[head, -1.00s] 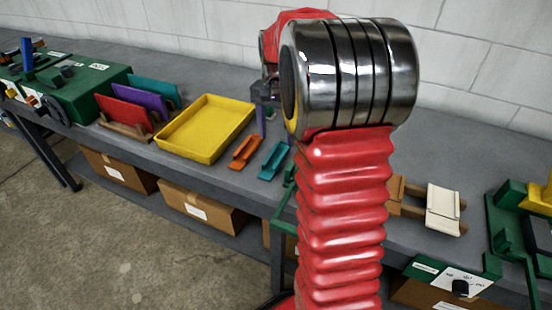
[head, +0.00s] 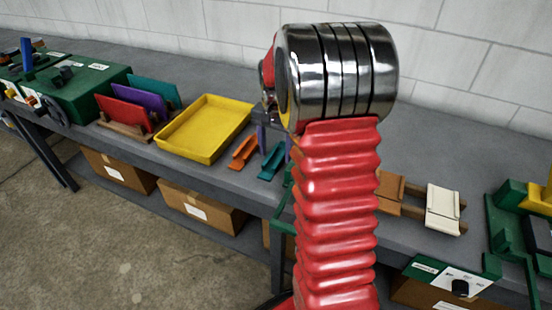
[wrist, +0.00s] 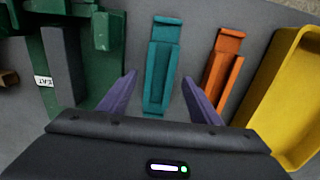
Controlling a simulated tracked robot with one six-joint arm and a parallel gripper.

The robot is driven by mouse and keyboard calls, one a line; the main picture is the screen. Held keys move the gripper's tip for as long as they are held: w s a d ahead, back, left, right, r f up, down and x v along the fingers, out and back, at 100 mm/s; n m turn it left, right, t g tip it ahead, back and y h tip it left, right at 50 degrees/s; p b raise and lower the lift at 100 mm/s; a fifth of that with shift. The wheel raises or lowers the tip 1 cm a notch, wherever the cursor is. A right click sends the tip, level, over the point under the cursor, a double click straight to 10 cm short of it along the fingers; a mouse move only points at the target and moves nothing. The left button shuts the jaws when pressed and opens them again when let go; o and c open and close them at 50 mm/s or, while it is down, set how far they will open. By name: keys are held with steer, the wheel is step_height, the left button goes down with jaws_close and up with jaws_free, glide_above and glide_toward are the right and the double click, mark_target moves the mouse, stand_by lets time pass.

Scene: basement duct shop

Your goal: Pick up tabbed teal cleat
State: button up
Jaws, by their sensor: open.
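The teal cleat (head: 272,161) lies on the grey bench, just right of an orange cleat (head: 243,152). In the wrist view the teal cleat (wrist: 160,68) lies lengthwise, its near end between the two purple fingers of my gripper (wrist: 159,98). The fingers are open, one on each side of it, with a gap to both. I cannot tell how high they are above the bench. In the head view my arm hides most of my gripper; a purple finger shows beside the teal cleat. The orange cleat (wrist: 222,70) is right of the right finger.
A yellow tray (head: 203,128) stands left of the cleats; it is at the right in the wrist view (wrist: 288,90). A green fixture (wrist: 85,60) stands close to the left finger. Red, purple and teal sheets stand in a wooden rack (head: 125,130) farther left.

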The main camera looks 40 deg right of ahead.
mark_target(275, 160)
steer(key=shift+f, duration=0.55)
steer(key=c, duration=1.2)
steer(key=shift+r, duration=0.15)
step_height(275, 160, up, 10)
steer(key=shift+f, duration=0.1)
stand_by(0.5)
